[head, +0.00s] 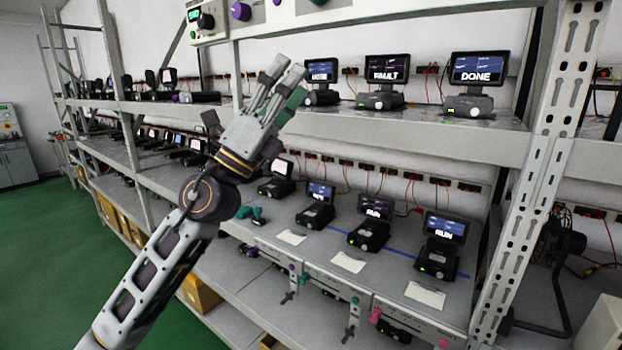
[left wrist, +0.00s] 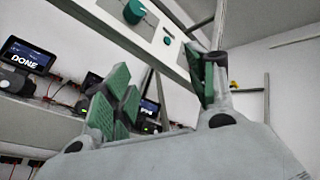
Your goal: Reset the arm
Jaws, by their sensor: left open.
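My left arm comes in from the lower left in the head view. My left gripper (head: 283,85) is raised in front of the upper shelf, pointing up, with no object seen between its fingers. In the left wrist view its green-padded fingers (left wrist: 160,95) stand wide apart and empty. A panel with a green knob (left wrist: 134,11) shows behind them, and a device whose screen reads DONE (left wrist: 27,55) is at the left. My right gripper is in neither view.
The upper shelf (head: 430,122) holds devices reading FAULT (head: 387,70) and DONE (head: 478,70). The lower shelf holds several devices reading RUN (head: 445,228), with white cards (head: 425,295) in front. A perforated post (head: 545,165) stands at right. Green floor (head: 40,240) is open at left.

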